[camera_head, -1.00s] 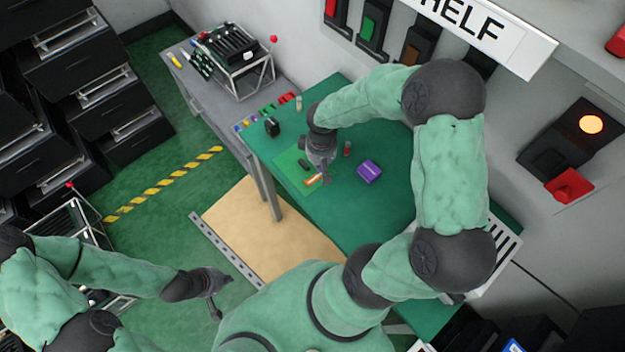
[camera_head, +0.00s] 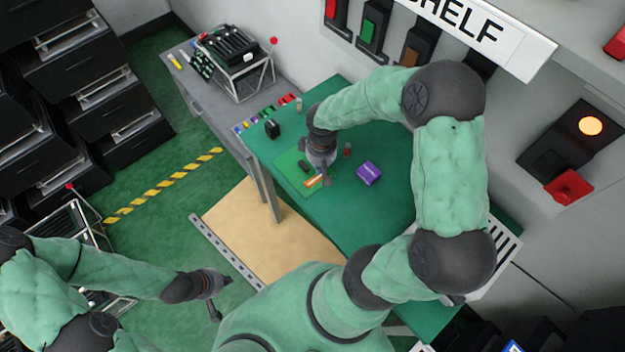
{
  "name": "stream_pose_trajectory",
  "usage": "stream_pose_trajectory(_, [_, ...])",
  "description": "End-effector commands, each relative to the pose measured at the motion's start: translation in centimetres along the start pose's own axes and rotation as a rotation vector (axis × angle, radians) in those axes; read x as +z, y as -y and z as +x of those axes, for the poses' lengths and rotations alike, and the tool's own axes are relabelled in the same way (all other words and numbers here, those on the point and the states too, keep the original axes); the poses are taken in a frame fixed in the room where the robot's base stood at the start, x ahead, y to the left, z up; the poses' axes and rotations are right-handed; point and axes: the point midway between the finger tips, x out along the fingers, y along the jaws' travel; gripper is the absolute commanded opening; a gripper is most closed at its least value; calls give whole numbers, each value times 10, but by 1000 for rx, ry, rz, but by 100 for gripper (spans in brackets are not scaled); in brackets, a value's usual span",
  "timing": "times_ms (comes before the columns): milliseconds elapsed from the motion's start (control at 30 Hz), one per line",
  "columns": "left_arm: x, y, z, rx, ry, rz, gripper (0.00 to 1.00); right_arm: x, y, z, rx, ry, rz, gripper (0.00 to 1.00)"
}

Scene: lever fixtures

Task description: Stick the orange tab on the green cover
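A small orange tab (camera_head: 313,181) lies on a bright green square (camera_head: 288,168) on the green table. My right gripper (camera_head: 321,174) points down right at the orange tab and partly covers it; whether its fingers are open or closed on the tab is too small to tell. A panel with a green cover (camera_head: 370,30) is on the wall at the top, between a red one and a brown one. My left gripper (camera_head: 221,298) is at the lower left, over the floor away from the table, with its fingers apart and empty.
A purple box (camera_head: 369,173) and a small dark red item (camera_head: 347,149) stand right of my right gripper. Several coloured pieces (camera_head: 267,112) line the table's far left edge, near a black block (camera_head: 272,128). A wire rack (camera_head: 240,55) stands on the grey side table.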

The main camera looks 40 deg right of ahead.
Motion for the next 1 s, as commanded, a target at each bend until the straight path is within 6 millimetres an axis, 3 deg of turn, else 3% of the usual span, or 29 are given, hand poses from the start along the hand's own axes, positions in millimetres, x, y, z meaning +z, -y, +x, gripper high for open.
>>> stream_pose_trajectory(1000, [0,4,10,0,0,0,0,0,0,13,0,0,0,0])
